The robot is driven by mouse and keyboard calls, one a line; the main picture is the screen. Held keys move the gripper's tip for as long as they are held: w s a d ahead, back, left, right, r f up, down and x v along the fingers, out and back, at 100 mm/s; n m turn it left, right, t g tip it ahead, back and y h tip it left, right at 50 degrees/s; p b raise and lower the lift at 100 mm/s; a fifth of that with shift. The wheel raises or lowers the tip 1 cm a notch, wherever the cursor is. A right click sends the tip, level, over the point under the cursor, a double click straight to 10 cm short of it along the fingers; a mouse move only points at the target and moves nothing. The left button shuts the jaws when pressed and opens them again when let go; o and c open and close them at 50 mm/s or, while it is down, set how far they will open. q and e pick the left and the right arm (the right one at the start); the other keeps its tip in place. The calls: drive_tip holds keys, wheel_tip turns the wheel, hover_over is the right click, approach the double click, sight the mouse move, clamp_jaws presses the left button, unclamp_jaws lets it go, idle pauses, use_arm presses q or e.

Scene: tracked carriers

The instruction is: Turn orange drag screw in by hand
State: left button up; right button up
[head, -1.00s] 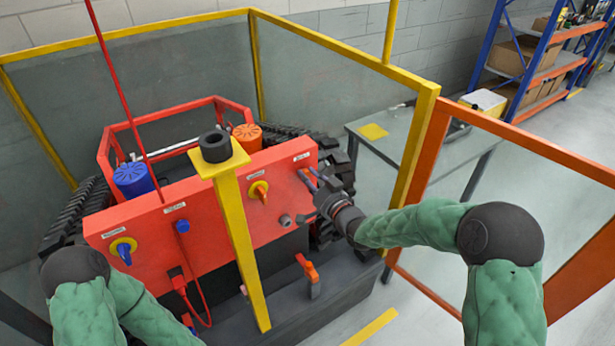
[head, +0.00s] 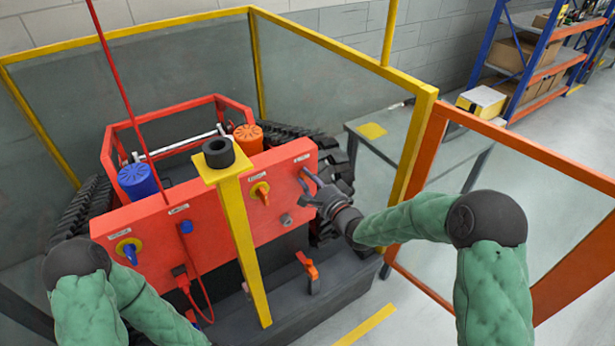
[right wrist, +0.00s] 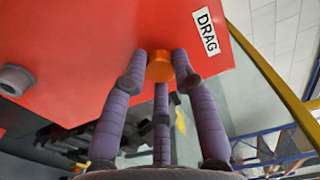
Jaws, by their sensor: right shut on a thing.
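The orange drag screw (right wrist: 160,66) shows in the right wrist view on the red panel (right wrist: 90,50), below and left of a white label reading DRAG (right wrist: 207,31). The fingers of my right gripper (right wrist: 160,75) close around it and are shut on it. In the head view my right gripper (head: 312,186) is at the right end of the red panel (head: 220,205), and its fingers hide the screw. My left arm comes in at the lower left of the head view, and its gripper is out of the picture.
A yellow post (head: 243,250) with a black ring on top stands before the panel. An orange lever (head: 308,268) is below. A yellow frame post (head: 410,150) stands right.

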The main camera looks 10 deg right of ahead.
drive_tip(key=m+p, duration=0.2)
drive_tip(key=m, duration=0.3)
drive_tip(key=m+p, duration=0.1)
drive_tip(key=m, duration=0.2)
drive_tip(key=shift+f+m+p, duration=0.1)
drive_tip(key=shift+m+p, duration=0.25)
drive_tip(key=shift+m, duration=0.55)
